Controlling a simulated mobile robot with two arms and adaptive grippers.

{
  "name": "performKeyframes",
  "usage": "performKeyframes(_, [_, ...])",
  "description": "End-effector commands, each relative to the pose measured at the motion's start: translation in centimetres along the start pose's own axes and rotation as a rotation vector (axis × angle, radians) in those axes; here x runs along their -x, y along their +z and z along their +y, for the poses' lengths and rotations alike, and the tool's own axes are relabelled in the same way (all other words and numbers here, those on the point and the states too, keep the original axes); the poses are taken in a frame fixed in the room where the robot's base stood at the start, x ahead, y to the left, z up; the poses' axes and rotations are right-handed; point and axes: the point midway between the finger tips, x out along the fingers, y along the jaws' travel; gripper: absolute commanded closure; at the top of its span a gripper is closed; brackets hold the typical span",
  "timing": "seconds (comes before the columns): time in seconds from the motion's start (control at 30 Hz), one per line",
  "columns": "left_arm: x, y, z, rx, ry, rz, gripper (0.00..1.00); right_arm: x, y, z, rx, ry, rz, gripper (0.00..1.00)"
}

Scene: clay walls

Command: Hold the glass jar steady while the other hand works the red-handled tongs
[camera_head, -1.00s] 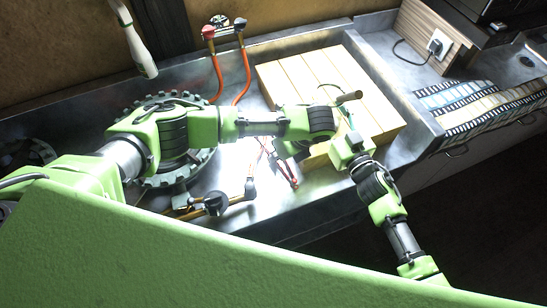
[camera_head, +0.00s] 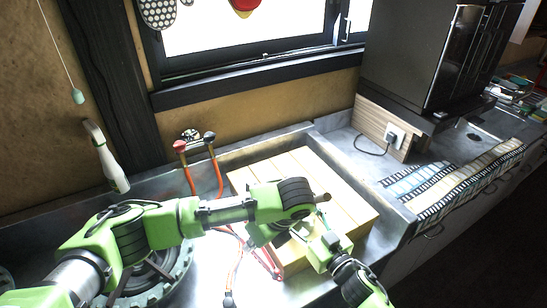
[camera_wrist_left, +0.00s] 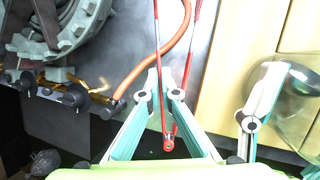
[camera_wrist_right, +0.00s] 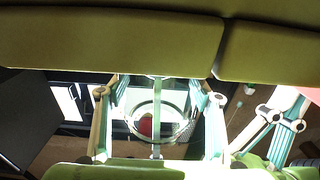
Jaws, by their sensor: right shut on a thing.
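The red-handled tongs (camera_wrist_left: 197,45) show in the left wrist view as two thin red arms meeting at a rounded end. My left gripper (camera_wrist_left: 160,78) has its fingertips close together around one tong arm. I cannot tell whether they press on it. The clear glass jar (camera_wrist_right: 160,118) is between the fingers of my right gripper (camera_wrist_right: 158,100), which is shut on it. The jar's side also shows in the left wrist view (camera_wrist_left: 298,100), beside a right gripper finger. In the head view the tongs (camera_head: 268,262) are partly visible, and my arms cover most of the jar.
Orange hoses (camera_head: 190,180) stand behind. Film-like strips (camera_head: 455,185) and a dark appliance (camera_head: 430,60) are at right.

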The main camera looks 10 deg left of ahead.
Motion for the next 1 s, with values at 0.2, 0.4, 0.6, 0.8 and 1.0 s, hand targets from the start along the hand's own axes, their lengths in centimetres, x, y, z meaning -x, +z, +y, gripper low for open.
performKeyframes(0.2, [0.1, 0.1, 0.0, 0.001, 0.000, -0.002, 1.00, 0.0, 0.0, 0.0, 0.000, 0.000, 0.000, 0.73])
performKeyframes(0.4, [1.4, 2.4, -2.0, -0.003, -0.014, -0.061, 1.00, 0.0, 0.0, 0.0, 0.000, 0.000, 0.000, 0.73])
performKeyframes(0.6, [5.2, 9.2, -5.7, -0.034, -0.060, -0.238, 1.00, 0.0, 0.0, 0.0, 0.000, 0.000, 0.000, 0.73])
performKeyframes(0.8, [8.7, 16.4, -7.7, -0.100, -0.160, -0.491, 1.00, 0.0, 0.0, 0.0, 0.000, 0.000, 0.000, 0.73])
performKeyframes(1.0, [10.4, 18.3, -9.1, -0.173, -0.340, -0.775, 1.00, 0.0, 0.0, 0.0, 0.000, 0.000, 0.000, 0.73])
